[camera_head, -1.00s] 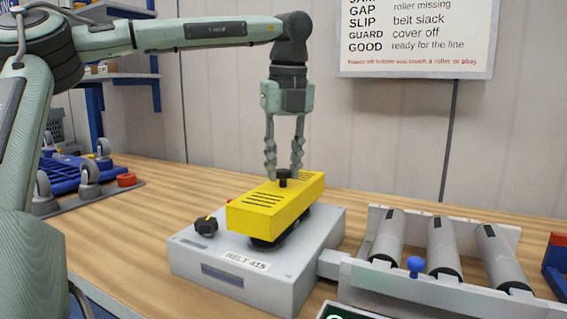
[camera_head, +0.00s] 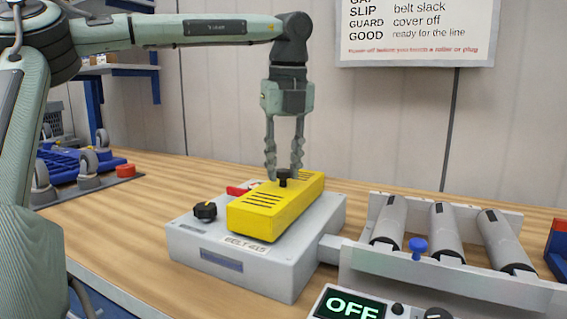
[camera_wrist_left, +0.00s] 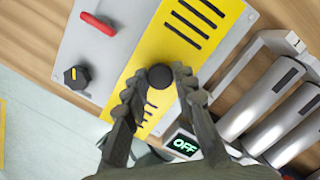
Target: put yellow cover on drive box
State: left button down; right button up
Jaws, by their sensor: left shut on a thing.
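The yellow cover (camera_head: 277,205), a slotted block with a black knob (camera_head: 285,174) on top, sits level on the grey drive box (camera_head: 208,257). Its lower edge appears to touch the box top, and the parts under it are hidden. It also shows in the left wrist view (camera_wrist_left: 195,32), lengthwise along the box. My left gripper (camera_head: 284,172) points straight down over the cover, its fingers shut on the black knob (camera_wrist_left: 160,77). My right gripper is not in view.
A black dial (camera_head: 205,211) and a red handle (camera_head: 238,190) are on the box top, left of the cover. A roller conveyor (camera_head: 440,225) joins the box on the right. A panel reading OFF (camera_head: 352,306) stands in front. A blue wheeled frame (camera_head: 70,172) lies at left.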

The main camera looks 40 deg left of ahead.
pick_arm(q)
jog(key=shift+f, duration=0.4)
dwell(0.5)
jog(key=c, duration=1.2)
grip_release()
jog(key=shift+o, duration=0.2)
notch_tip(320, 180, up, 12)
jog(key=d, duration=0.1)
jog(key=shift+s+d, duration=0.3)
jog(key=shift+s, duration=0.15)
